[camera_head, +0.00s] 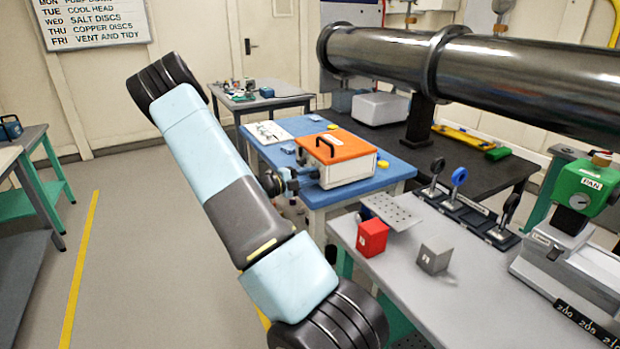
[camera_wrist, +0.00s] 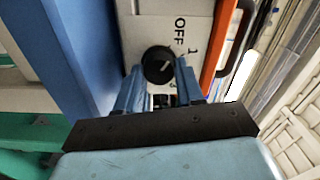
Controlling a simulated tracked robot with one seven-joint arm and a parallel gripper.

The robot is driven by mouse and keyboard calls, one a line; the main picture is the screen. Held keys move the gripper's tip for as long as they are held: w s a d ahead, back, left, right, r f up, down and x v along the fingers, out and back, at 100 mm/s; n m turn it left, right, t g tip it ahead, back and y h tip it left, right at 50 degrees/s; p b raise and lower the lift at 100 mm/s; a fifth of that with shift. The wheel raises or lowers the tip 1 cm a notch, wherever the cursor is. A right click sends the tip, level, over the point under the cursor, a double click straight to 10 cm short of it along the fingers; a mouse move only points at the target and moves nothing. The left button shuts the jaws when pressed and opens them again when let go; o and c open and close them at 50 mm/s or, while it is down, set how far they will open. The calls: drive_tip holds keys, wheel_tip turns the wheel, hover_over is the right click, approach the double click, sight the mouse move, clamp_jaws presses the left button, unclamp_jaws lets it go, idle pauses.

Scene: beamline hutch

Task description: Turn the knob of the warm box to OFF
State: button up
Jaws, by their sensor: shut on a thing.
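The warm box (camera_head: 350,168) is a white box with an orange lid and a black handle, standing on the blue-topped table. Its black round knob (camera_wrist: 157,62) shows in the wrist view on the white front face, beside the printed OFF and 1 marks. A short pale pointer line on the knob points roughly toward the 1 side, not at OFF; the exact setting is hard to read. My gripper (camera_wrist: 159,74) has its two blue fingers on either side of the knob, shut on it. In the head view my gripper (camera_head: 297,180) is at the box's left side and the knob is hidden.
The blue table (camera_head: 262,150) also carries a white sheet and small blue pieces. A grey bench (camera_head: 400,275) with a red block (camera_head: 372,238) and a grey block (camera_head: 435,255) is close on the right. The floor at left is clear.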

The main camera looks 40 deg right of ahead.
drive_tip(key=shift+w+a+f+n, duration=0.15)
drive_tip(key=shift+f+n, duration=0.05)
drive_tip(key=shift+n, duration=0.3)
drive_tip(key=o, duration=1)
drive_tip(key=shift+r, duration=0.1)
drive_tip(key=shift+o, duration=0.2)
drive_tip(key=v, duration=1.3)
drive_tip(key=shift+a, duration=0.35)
